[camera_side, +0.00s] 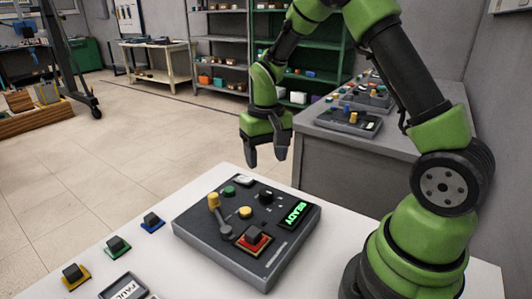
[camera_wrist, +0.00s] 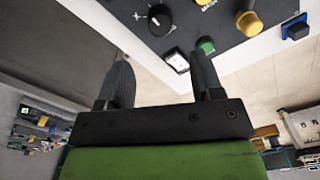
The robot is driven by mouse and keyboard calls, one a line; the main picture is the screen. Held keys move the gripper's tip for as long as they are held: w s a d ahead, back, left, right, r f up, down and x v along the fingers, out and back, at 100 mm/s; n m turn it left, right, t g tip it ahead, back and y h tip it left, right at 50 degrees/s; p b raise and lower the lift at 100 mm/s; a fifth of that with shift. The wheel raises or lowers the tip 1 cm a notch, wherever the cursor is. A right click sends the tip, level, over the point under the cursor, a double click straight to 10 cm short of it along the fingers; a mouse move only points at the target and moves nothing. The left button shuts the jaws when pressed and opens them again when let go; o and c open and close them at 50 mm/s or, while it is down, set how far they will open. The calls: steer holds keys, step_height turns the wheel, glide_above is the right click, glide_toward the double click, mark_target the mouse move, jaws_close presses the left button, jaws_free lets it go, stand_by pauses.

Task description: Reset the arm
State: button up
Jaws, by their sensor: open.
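My gripper (camera_side: 267,160) hangs open and empty in the side view, pointing down above and behind the far edge of the control panel. In the wrist view my gripper (camera_wrist: 163,85) shows its two dark fingers spread apart with nothing between them. The dark control panel (camera_side: 200,238) lies on the white table. It carries a lever with a yellow knob (camera_side: 214,200), a green button, a yellow button, a black knob, a lit green READY display (camera_side: 296,213), and a black block on a red-framed square (camera_side: 253,238). The panel also shows upside down in the wrist view (camera_wrist: 220,30).
Black blocks on blue (camera_side: 152,221), green (camera_side: 117,246) and yellow (camera_side: 75,275) bases stand left of the panel. A labelled box (camera_side: 125,288) is at the front edge. A grey bench (camera_side: 330,155) with similar panels stands behind. The air around my gripper looks clear.

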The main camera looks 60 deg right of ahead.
steer(key=shift+r, duration=0.2)
steer(key=s+a+r+n+t+y, duration=0.1)
steer(key=s+a+r+t, duration=0.2)
steer(key=s+a+r, duration=0.2)
steer(key=s+a+r+n+t+y, duration=0.1)
steer(key=s+a+r+t, duration=0.3)
steer(key=s+r, duration=0.7)
steer(key=shift+s+a+r, duration=0.3)
steer(key=shift+a+r, duration=0.05)
steer(key=shift+a, duration=0.4)
